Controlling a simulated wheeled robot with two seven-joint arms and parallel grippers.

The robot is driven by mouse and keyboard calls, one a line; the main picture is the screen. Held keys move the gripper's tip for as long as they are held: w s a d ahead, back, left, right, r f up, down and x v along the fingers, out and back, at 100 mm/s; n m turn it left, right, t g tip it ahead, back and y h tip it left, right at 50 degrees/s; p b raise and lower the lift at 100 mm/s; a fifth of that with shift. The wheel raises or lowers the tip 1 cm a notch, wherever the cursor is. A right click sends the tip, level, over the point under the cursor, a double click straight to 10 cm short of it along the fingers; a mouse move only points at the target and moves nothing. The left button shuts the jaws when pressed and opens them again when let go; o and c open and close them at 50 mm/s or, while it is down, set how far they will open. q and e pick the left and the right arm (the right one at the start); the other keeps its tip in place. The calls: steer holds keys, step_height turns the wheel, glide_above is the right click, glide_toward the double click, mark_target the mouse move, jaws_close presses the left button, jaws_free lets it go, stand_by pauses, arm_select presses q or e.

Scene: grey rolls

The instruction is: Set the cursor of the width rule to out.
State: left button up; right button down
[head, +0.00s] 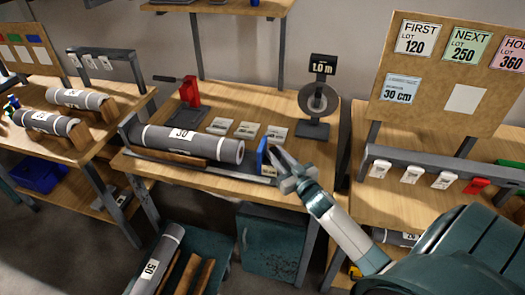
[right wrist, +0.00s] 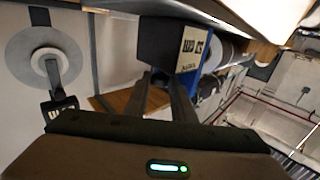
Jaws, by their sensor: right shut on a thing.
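The width rule (head: 205,173) is a grey rail along the front of the middle bench. Its cursor (head: 262,156) is a blue upright plate near the rail's right end, just past the end of a grey roll marked 30 (head: 190,143). My right gripper (head: 279,160) reaches in from the lower right and is shut on the cursor. In the right wrist view the fingers (right wrist: 162,84) meet a dark block with the blue cursor plate (right wrist: 190,57) and a pale label. The rule's marks are too small to read. My left gripper is not in view.
A black stand (head: 317,101) with a disc and a 1.0 m display stands at the bench's back right. A red tool (head: 190,91) stands at the back left. Several tags (head: 246,129) lie behind the roll. A lot board (head: 448,72) stands at the right.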

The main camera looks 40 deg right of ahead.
steer(key=shift+s+d, duration=0.75)
steer(key=shift+s, duration=0.2)
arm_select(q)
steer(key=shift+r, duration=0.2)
arm_select(e)
steer(key=c, duration=1.8)
jaws_free()
